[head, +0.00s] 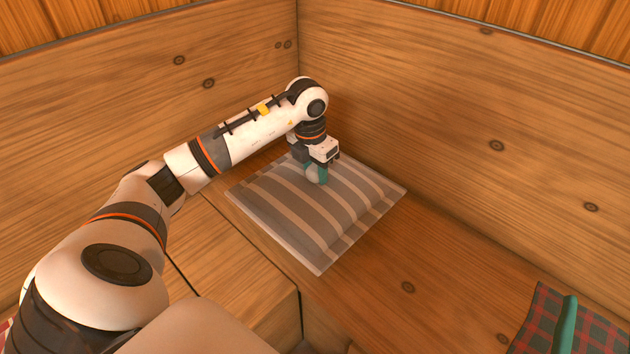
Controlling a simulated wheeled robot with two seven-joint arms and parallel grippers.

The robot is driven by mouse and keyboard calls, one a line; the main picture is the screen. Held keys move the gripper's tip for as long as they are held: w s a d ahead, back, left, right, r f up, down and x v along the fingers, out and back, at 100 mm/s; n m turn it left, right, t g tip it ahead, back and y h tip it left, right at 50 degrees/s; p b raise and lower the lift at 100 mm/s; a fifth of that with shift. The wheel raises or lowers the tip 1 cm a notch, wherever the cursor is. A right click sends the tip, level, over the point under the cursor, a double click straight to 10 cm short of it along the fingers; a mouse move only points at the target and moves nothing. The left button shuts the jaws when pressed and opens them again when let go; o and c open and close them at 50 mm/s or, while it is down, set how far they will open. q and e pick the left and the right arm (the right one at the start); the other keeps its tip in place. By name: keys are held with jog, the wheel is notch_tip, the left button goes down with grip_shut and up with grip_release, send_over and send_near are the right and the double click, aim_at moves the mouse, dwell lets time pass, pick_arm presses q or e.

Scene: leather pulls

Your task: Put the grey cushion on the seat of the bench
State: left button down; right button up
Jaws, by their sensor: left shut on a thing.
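The grey cushion (315,225), with grey and pale stripes, lies flat on the wooden bench seat (410,275) in the corner where two wooden backs meet. My left gripper (317,178) points down onto the top of the cushion, near its far side, and is shut on it. The jaws hide the spot where they hold the cloth. I cannot tell whether the cushion's underside fully rests on the seat. My right gripper is out of view.
High wooden backs (450,120) rise behind the seat on the left and right. A red and green checked cloth item (545,315) with a green part lies at the lower right. The seat between it and the cushion is bare.

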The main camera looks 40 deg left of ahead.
pick_arm(q)
jog(key=shift+f+b, duration=0.35)
jog(key=shift+f, duration=1.15)
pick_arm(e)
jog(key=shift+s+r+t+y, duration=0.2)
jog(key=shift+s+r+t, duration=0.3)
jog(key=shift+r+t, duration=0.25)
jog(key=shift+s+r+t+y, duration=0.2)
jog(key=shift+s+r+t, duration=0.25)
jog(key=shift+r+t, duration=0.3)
pick_arm(q)
jog(key=shift+f, duration=0.15)
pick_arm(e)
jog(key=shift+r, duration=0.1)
pick_arm(q)
jog(key=c, duration=0.9)
grip_release()
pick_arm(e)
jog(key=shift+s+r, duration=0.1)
